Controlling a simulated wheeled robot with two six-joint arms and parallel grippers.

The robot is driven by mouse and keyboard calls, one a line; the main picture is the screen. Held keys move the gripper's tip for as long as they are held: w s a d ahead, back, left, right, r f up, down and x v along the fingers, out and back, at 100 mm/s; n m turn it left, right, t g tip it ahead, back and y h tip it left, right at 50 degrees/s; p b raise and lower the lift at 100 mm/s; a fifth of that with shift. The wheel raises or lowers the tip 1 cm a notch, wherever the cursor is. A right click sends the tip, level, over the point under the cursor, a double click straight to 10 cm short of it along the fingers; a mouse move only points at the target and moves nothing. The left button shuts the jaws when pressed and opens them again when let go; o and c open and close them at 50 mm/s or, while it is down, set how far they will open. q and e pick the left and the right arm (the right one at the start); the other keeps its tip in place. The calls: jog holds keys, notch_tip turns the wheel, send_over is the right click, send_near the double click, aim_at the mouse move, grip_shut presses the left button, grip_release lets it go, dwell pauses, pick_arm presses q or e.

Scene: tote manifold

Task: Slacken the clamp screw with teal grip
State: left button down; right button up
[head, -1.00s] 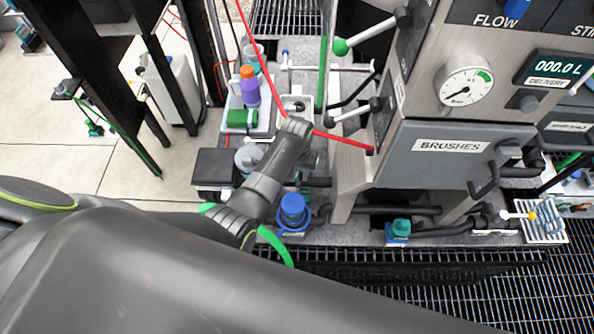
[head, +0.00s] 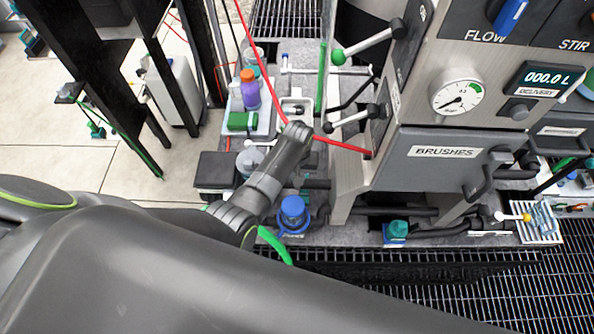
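A small teal knob (head: 398,229) tops a blue fitting low beneath the BRUSHES box; I cannot tell whether it is the clamp screw's grip. My dark arm comes in from the lower left, with its wrist links rising to the middle of the head view, left of the machine. No gripper fingers can be made out at its end. My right gripper is not in view.
The machine panel carries a gauge (head: 457,98), a lever with a green ball (head: 338,56) and the BRUSHES box (head: 435,172). A blue-capped fitting (head: 293,213) stands beside my arm. A tray with bottles (head: 263,128) lies behind it. A red hose (head: 345,145) crosses there.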

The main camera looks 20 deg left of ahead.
pick_arm(q)
jog(key=shift+w+n, duration=0.1)
jog(key=shift+n, duration=0.3)
jog(key=c, duration=1.4)
grip_release()
jog(key=shift+c, duration=0.2)
jog(key=shift+r, duration=3.8)
